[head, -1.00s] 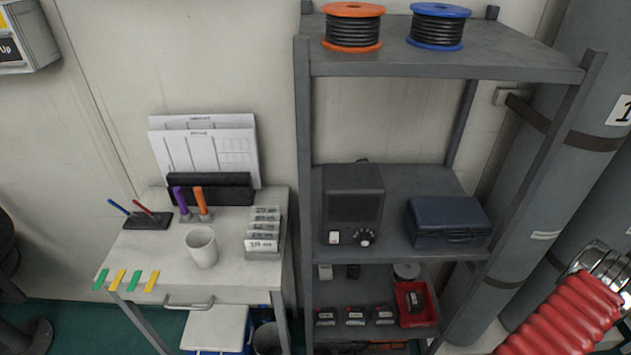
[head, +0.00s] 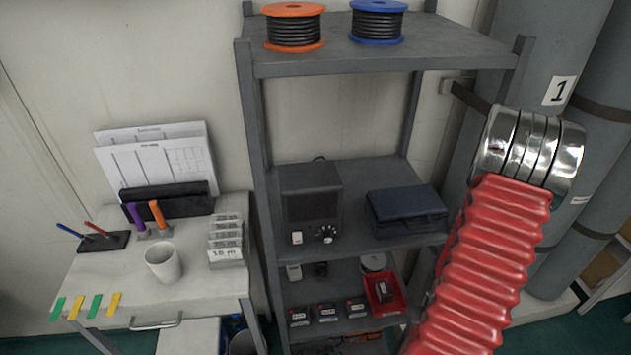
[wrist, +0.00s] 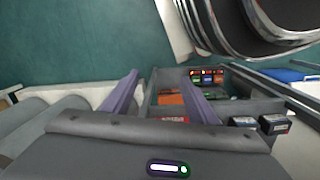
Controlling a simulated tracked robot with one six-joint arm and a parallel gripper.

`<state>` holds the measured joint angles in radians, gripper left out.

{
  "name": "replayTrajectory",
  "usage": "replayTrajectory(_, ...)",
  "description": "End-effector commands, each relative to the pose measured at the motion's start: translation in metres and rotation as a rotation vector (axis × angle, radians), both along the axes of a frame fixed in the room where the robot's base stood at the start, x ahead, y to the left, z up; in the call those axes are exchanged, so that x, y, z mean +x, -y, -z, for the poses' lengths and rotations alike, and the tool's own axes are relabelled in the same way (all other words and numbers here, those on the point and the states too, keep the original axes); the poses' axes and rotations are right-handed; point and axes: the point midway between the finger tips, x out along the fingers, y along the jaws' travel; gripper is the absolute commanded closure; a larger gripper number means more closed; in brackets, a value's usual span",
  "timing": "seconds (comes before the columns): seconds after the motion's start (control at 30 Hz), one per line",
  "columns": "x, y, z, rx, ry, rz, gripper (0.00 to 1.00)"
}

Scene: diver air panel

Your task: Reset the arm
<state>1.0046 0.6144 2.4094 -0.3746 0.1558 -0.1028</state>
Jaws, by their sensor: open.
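In the wrist view my gripper (wrist: 160,75) is open, its two purple-grey fingers spread with nothing between them. Shelving with small items shows beyond the fingers. In the head view my red ribbed arm with shiny metal rings stands raised at the right, in front of the grey cylinders. My gripper itself is not visible there.
A grey shelf rack (head: 375,60) bears an orange cable reel (head: 293,27), a blue cable reel (head: 377,22), a radio-like box (head: 311,205) and a dark blue case (head: 405,210). A small desk (head: 105,270) holds a white mug (head: 163,263). A grey cylinder (head: 545,50) stands right.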

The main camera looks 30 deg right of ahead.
Motion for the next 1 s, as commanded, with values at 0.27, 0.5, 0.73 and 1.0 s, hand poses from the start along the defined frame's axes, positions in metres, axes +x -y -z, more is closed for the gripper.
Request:
replayTrajectory(0.27,0.025,-0.014,-0.064,-0.022,-0.040,0.006,0.47)
replayTrajectory(0.5,0.045,-0.038,-0.115,-0.032,-0.050,0.003,0.47)
replayTrajectory(0.73,0.064,-0.067,-0.163,-0.042,-0.037,-0.012,0.47)
replayTrajectory(1.0,0.080,-0.107,-0.215,-0.048,0.006,-0.052,0.47)
